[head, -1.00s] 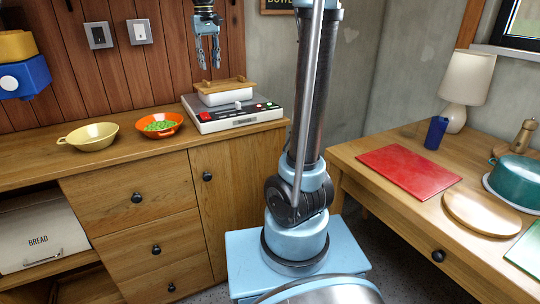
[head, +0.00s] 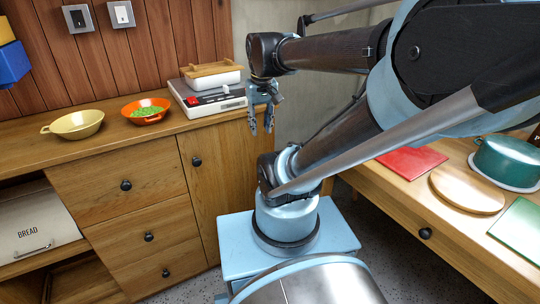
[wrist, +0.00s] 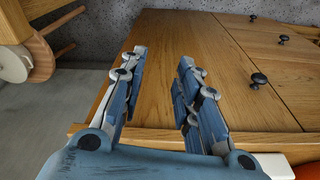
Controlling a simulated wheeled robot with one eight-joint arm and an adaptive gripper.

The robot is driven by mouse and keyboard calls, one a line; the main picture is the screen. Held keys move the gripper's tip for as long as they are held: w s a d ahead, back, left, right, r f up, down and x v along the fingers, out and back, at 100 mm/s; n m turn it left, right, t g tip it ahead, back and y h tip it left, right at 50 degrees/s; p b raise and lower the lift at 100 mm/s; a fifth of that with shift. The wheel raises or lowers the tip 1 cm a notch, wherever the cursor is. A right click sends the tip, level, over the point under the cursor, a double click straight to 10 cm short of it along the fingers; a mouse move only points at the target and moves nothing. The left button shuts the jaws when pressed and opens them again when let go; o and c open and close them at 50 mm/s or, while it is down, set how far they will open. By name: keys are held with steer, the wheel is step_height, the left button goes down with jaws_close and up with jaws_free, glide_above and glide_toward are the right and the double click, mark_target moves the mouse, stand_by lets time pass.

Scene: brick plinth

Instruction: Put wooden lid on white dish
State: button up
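The wooden lid (head: 212,69) lies on top of the white dish (head: 214,82) in the head view. The dish stands on a flat white appliance at the right end of the wooden counter. My gripper (head: 261,128) hangs to the right of the dish, beside the counter's end, with its fingers below the countertop. The fingers point down. In the wrist view my gripper (wrist: 162,57) has its fingers apart, with nothing between them. The lid and dish are not in the wrist view.
The flat appliance (head: 219,105) has red buttons. A yellow bowl (head: 76,125) and an orange bowl with green contents (head: 146,111) stand left of it. The right table holds a red board (head: 412,162), a round wooden board (head: 467,190) and a green pot (head: 508,157).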

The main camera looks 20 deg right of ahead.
steer(key=s+d+f, duration=0.2)
steer(key=s+f, duration=0.3)
steer(key=f, duration=0.3)
steer(key=shift+s+f+m, duration=0.35)
steer(key=shift+s+m, duration=0.05)
steer(key=shift+w+f, duration=0.2)
steer(key=shift+w, duration=0.25)
